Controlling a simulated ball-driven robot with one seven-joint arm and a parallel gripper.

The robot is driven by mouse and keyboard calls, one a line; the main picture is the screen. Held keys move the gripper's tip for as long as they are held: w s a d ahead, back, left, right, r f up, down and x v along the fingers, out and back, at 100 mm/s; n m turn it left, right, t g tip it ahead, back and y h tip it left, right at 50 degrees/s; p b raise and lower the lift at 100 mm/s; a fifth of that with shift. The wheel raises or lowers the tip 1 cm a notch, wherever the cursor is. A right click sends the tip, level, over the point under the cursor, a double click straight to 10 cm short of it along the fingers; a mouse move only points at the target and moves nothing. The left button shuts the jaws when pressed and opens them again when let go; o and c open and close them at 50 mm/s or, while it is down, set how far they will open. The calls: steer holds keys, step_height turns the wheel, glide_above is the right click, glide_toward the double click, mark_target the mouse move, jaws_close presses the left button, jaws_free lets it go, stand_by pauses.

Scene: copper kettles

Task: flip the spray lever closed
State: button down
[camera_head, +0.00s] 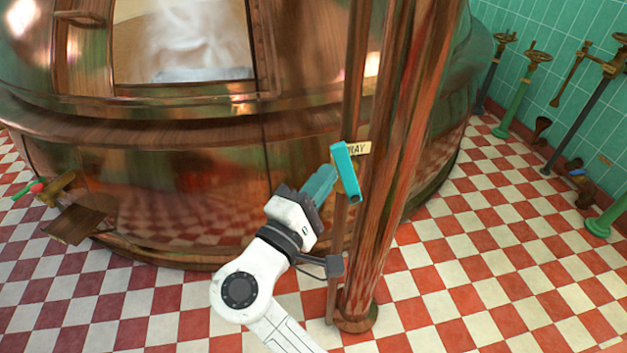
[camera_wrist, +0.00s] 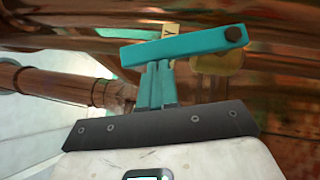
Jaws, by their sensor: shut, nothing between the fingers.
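The spray lever (camera_head: 345,174) is a teal bar on the copper pipe (camera_head: 392,180), beside a yellow tag (camera_head: 358,148) whose visible letters read "RAY". In the head view it slants steeply, its upper end near the tag. In the wrist view the lever (camera_wrist: 185,46) lies across the picture, with a dark round knob at its right end. My gripper (camera_head: 330,176) has teal fingers, shut and empty, just left of the lever. In the wrist view the fingertips (camera_wrist: 158,68) reach the lever's lower edge; I cannot tell whether they touch. The lever's mount is partly hidden.
The large copper kettle (camera_head: 180,190) with an open, steaming hatch (camera_head: 185,42) fills the left and back. A red-tipped valve handle (camera_head: 37,188) sits at far left. Valve stands (camera_head: 520,95) line the green tiled wall. The checkered floor (camera_head: 490,260) at right is clear.

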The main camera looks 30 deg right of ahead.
mark_target(344, 165)
steer(key=shift+s+d+r+m+g+y+p, duration=0.15)
steer(key=shift+d+r+m+g+y+p, duration=0.15)
steer(key=shift+d+r+m+p, duration=0.2)
steer(key=shift+s+d+r+m+g+y+p, duration=0.2)
steer(key=shift+d+r+m+y+p, duration=0.2)
steer(key=shift+d+m+p, duration=0.15)
steer(key=shift+d+m+y+p, duration=0.25)
steer(key=shift+m+y+p, duration=0.1)
steer(key=shift+m+y, duration=0.1)
steer(key=shift+s, duration=0.1)
